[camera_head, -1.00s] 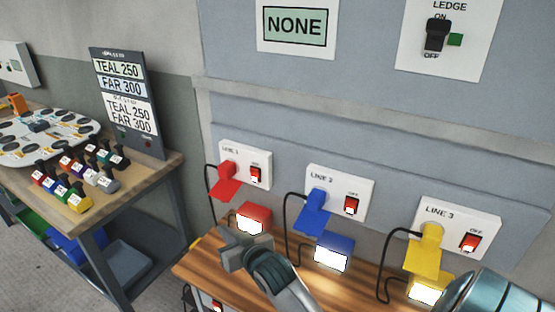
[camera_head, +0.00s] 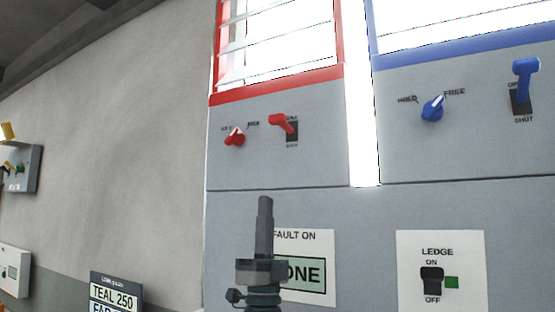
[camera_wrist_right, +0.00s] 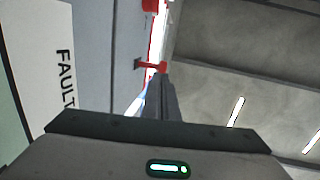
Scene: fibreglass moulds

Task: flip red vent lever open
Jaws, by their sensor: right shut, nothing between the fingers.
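The red vent lever (camera_head: 283,123) sits on a grey panel under the red-framed window, on a dark slot plate with small lettering, SHUT at its lower end. Its handle sticks out toward the upper left. In the right wrist view a red lever (camera_wrist_right: 152,66) shows just past the fingertips. My right gripper (camera_head: 265,203) points up, shut and empty, below the lever with a visible gap in the head view. It also shows in the right wrist view (camera_wrist_right: 160,84). Whether it touches the lever there, I cannot tell. My left gripper is out of view.
A red knob (camera_head: 235,137) sits left of the lever. A blue knob (camera_head: 432,108) and blue lever (camera_head: 524,82) are on the right panel. A FAULT ON sign (camera_head: 312,255) is partly behind my gripper. A LEDGE switch (camera_head: 432,281) is lower right.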

